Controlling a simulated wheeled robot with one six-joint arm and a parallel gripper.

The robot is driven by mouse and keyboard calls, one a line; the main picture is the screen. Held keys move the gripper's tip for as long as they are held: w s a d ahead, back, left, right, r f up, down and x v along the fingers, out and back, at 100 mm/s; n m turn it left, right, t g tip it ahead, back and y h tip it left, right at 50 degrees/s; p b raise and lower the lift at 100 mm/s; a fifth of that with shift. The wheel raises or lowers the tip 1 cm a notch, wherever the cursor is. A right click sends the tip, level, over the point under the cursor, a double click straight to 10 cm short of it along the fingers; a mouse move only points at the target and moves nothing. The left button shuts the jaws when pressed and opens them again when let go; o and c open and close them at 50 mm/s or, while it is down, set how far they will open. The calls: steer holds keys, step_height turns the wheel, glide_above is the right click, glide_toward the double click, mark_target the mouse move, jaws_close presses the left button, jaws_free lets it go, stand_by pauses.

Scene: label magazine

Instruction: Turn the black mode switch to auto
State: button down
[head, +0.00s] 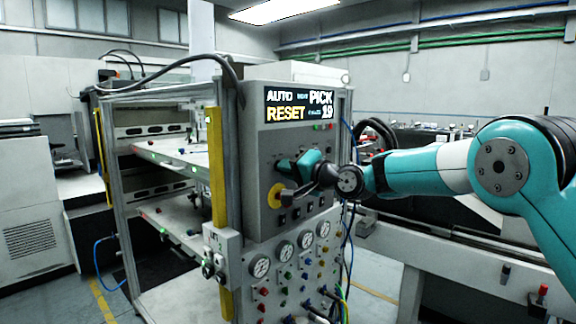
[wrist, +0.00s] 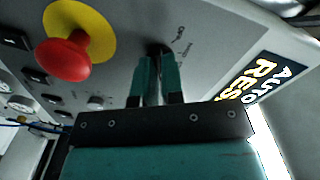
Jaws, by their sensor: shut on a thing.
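My gripper (wrist: 157,62) is up against the grey control panel (head: 250,140), with its fingers shut on the black mode switch (wrist: 155,47). Only a small dark part of the switch shows between the fingertips, and small markings sit beside it. I cannot read which mark it points at. In the head view, my gripper (head: 288,165) hides the switch. The display (head: 298,105) on the panel reads AUTO, PICK, RESET and 19. It also shows at the right of the wrist view (wrist: 262,80).
A red mushroom button (wrist: 62,60) on a yellow disc (wrist: 97,32) is close left of my fingers in the wrist view. Black rocker switches (wrist: 35,76) lie beyond it. Several gauges (head: 261,266) and coloured buttons fill the lower panel. Cables hang at the panel's right side.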

steer(key=shift+m, duration=0.6)
steer(key=c, duration=1.2)
jaws_free()
steer(key=shift+c, duration=0.2)
steer(key=b+v, duration=0.6)
steer(key=v, duration=1.1)
steer(key=shift+d, duration=0.2)
steer(key=shift+s+f, duration=0.1)
steer(key=shift+s, duration=0.05)
